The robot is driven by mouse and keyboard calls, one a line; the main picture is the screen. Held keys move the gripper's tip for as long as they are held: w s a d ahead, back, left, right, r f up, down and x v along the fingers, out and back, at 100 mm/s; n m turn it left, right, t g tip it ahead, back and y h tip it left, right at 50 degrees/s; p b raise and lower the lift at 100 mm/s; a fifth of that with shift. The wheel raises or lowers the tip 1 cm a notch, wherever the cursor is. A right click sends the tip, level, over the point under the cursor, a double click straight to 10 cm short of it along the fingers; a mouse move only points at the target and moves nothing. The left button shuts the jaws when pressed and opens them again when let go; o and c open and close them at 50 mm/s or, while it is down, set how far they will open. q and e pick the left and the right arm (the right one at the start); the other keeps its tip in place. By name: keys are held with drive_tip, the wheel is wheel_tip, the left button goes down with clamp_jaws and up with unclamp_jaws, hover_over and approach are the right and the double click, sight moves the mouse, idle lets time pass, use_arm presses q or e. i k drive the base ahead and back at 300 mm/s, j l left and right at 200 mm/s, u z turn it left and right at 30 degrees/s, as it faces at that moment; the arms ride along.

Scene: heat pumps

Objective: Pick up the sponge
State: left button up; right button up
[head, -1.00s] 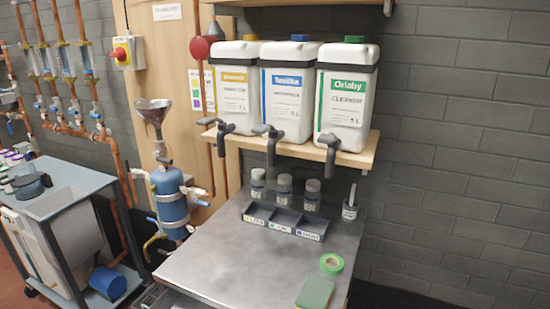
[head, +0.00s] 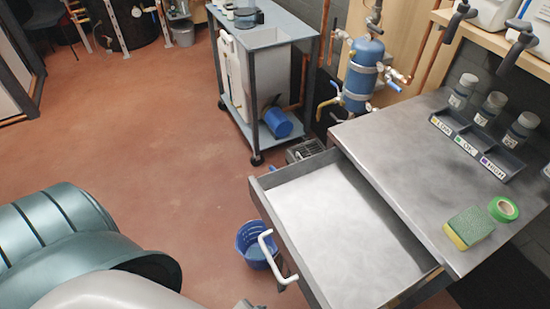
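The sponge (head: 470,227), green on top with a yellow side, lies flat near the front edge of the grey metal worktop (head: 410,165). It sits close beside a roll of green tape (head: 503,209). Neither gripper can be made out in the head view. No gripper is seen near the sponge, and nothing covers it.
Below the worktop an empty drawer (head: 345,225) stands open, with a white handle (head: 273,258). A blue bucket (head: 254,246) is on the floor beside it. A tray (head: 470,143) with labelled compartments and several jars (head: 490,108) stand farther back. Open red floor (head: 150,150) lies left.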

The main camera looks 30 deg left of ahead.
sight(471, 226)
drive_tip(key=u, duration=0.8)
drive_tip(key=k+z, duration=0.15)
drive_tip(key=z, duration=1.15)
